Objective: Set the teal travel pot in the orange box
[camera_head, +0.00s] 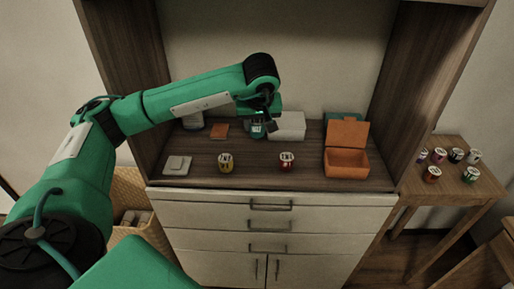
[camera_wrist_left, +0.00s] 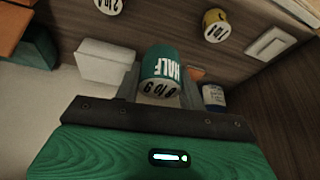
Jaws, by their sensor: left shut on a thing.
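The teal travel pot (camera_wrist_left: 161,72) has a white label and is held between the fingers of my left gripper (camera_wrist_left: 160,95) in the left wrist view. In the head view the pot (camera_head: 257,131) shows only partly under my left gripper (camera_head: 262,122), toward the back of the counter. Whether its base touches the counter I cannot tell. The orange box (camera_head: 347,161) stands on the right of the counter with its lid raised at the back and its inside open. It is apart from the pot, to its right. My right gripper is not in view.
A white box (camera_head: 288,126) stands just right of the pot, with a teal box (camera_head: 345,118) behind the orange lid. A yellow pot (camera_head: 226,162) and a red pot (camera_head: 287,161) stand in front. A side table (camera_head: 455,188) holds several small pots.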

